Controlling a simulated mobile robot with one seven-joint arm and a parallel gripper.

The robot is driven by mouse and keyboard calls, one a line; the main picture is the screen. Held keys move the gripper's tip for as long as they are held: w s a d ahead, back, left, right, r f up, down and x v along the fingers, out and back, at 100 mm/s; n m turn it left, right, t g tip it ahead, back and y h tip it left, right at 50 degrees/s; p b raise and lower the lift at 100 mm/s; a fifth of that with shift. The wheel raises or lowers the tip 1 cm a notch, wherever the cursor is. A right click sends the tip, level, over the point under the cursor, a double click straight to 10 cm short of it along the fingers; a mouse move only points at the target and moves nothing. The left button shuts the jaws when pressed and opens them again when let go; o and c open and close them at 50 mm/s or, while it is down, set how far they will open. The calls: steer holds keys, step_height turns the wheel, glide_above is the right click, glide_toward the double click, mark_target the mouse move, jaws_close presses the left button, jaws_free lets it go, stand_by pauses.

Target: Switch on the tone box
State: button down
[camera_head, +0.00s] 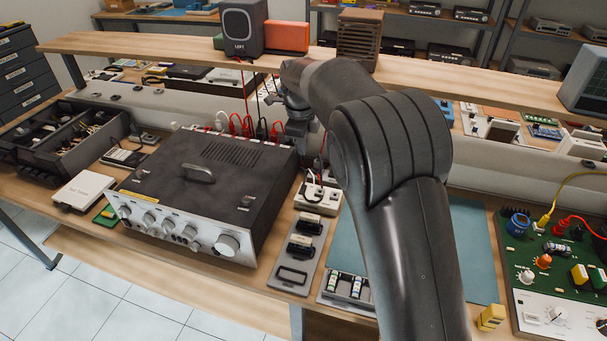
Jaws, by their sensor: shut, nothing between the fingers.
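A flat white box with small dark lettering (83,190), which seems to be the tone box, lies on the bench at the left. No switch on it can be made out. It sits beside the front left corner of a black amplifier (215,180) with a silver knobbed front (180,232). My gripper (299,142) points down behind the amplifier's back right corner, under the upper shelf. It is far from the white box. It is shut and empty, and its fingertips are small and partly lost among cables.
Red, white and black cables (240,125) run along the amplifier's back. A speaker (241,26) stands on the shelf (130,43). A power strip (318,196), a grey tray (297,255) and a green circuit board (550,250) lie rightward. My arm hides part of the blue mat (465,235).

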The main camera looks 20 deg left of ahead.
mark_target(304, 186)
steer(key=f, duration=0.4)
steer(key=w+f, duration=0.1)
steer(key=f, duration=0.9)
steer(key=shift+w, duration=0.35)
steer(key=shift+f, duration=0.15)
steer(key=shift+s, duration=0.1)
steer(key=shift+s+r, duration=0.2)
steer(key=shift+s, duration=0.45)
steer(key=shift+r, duration=0.15)
